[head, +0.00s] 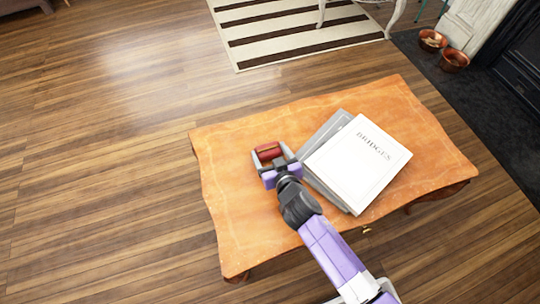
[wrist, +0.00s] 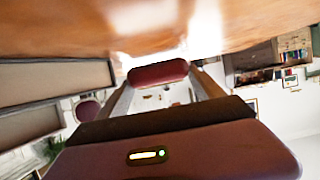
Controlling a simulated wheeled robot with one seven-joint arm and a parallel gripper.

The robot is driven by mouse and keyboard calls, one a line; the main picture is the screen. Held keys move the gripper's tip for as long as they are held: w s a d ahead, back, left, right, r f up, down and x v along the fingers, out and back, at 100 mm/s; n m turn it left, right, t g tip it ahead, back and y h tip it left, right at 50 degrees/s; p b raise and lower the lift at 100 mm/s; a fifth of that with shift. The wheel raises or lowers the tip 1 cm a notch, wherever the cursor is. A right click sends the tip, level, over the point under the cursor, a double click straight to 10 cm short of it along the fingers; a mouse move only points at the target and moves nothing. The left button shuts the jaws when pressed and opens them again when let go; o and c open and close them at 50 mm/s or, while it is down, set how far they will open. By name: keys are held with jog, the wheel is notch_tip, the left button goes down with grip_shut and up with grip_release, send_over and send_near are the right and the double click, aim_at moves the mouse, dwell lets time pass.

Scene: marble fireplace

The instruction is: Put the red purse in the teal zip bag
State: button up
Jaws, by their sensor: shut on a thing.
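The red purse (head: 268,151) is small and dark red. It sits between the two fingers of my gripper (head: 269,156) over the left part of the orange-brown wooden table. My gripper is shut on it. In the wrist view the purse (wrist: 158,72) shows as a rounded red shape between the fingertips, close to the table surface. I cannot tell whether it touches the table. I do not see the teal zip bag in either view.
A white book titled BRIDGES (head: 358,163) lies on a grey book (head: 324,136) right of my gripper. The table (head: 232,225) is bare at its left and front left. Two copper bowls (head: 454,61) stand by the fireplace. A striped rug (head: 290,35) lies beyond.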

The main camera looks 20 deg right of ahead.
jog(key=shift+f, duration=0.25)
jog(key=shift+f, duration=0.15)
jog(key=o, duration=1.4)
jog(key=shift+s, duration=0.2)
jog(key=p+v, duration=0.1)
jog(key=v, duration=1)
jog(key=shift+s+r, duration=0.25)
jog(key=shift+r, duration=0.1)
